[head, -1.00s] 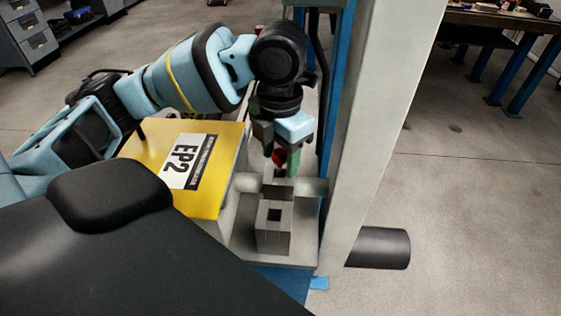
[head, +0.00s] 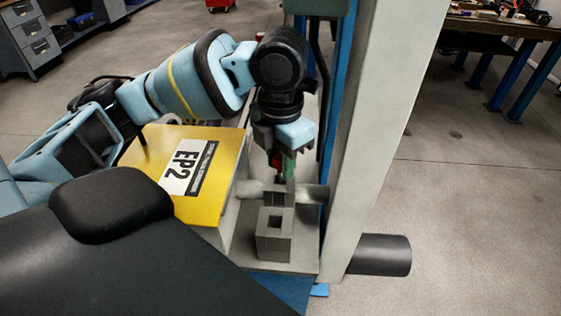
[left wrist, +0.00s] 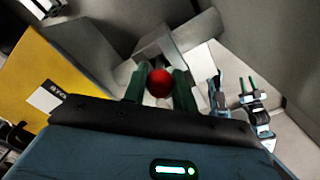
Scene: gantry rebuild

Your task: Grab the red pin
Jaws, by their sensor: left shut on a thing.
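The red pin (left wrist: 160,84) shows as a round red head between the green fingers of my left gripper (left wrist: 159,88) in the left wrist view. In the head view my left gripper (head: 283,165) points down over a grey bracket (head: 279,196) and is shut on the pin, of which only a sliver of red (head: 275,160) shows. The pin's lower end is hard to make out, so I cannot tell whether it sits in the bracket. My right gripper (left wrist: 247,84) appears small at the right of the left wrist view, its green fingers apart and empty.
A grey block with a square hole (head: 274,235) stands in front of the bracket. A yellow box marked EP2 (head: 215,165) lies to the left. A tall pale column (head: 385,120) rises close on the right. A workbench (head: 505,25) stands far right, with open floor between.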

